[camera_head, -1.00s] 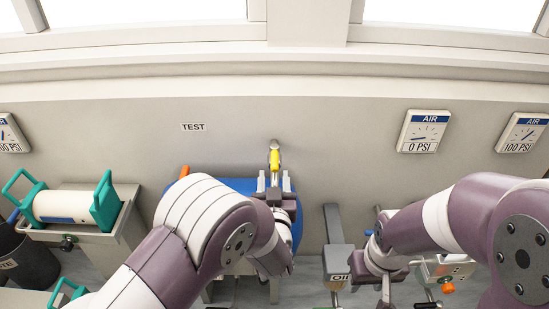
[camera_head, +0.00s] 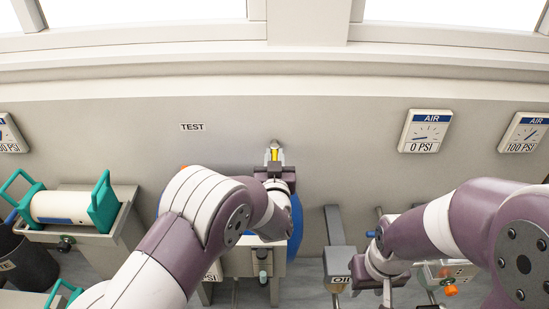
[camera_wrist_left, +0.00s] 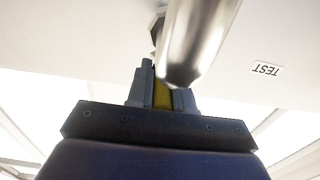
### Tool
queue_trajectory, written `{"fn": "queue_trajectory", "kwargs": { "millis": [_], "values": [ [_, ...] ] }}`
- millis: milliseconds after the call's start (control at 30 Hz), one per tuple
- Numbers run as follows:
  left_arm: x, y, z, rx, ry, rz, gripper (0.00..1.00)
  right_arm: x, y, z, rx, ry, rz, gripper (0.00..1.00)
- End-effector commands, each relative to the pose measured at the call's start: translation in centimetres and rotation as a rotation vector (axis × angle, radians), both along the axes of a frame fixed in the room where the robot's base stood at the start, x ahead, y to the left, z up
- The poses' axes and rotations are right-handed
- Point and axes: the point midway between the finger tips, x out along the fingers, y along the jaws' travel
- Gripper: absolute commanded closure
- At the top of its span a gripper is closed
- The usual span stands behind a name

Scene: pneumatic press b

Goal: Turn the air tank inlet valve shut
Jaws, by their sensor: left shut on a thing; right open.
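The inlet valve's yellow handle (camera_head: 274,154) stands at the wall above the blue air tank (camera_head: 297,222), which is mostly hidden behind my left arm. My left gripper (camera_head: 274,157) is shut on the yellow handle, with a finger on each side of it. In the left wrist view the yellow handle (camera_wrist_left: 162,95) shows between the two grey fingertips (camera_wrist_left: 161,97), beside a shiny metal pipe (camera_wrist_left: 198,38). My right gripper (camera_head: 371,288) is open and empty, low on the right near the oil unit (camera_head: 337,262).
A TEST label (camera_head: 193,127) is on the wall left of the valve. The wall between is clear.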

Motion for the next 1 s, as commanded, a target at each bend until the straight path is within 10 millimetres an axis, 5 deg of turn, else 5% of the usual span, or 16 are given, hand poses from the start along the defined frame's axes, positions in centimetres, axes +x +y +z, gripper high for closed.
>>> {"fn": "queue_trajectory", "kwargs": {
  "millis": [367,1000],
  "values": [
    [0.0,0.6,-0.2,0.001,0.001,-0.106,1.0,0.0,0.0,-0.8,0.0,0.0,0.0,0.57],
    [0.8,2.6,0.0,-0.001,0.004,-0.609,1.0,0.0,0.0,-1.4,0.0,0.0,0.0,0.57]
  ]
}}
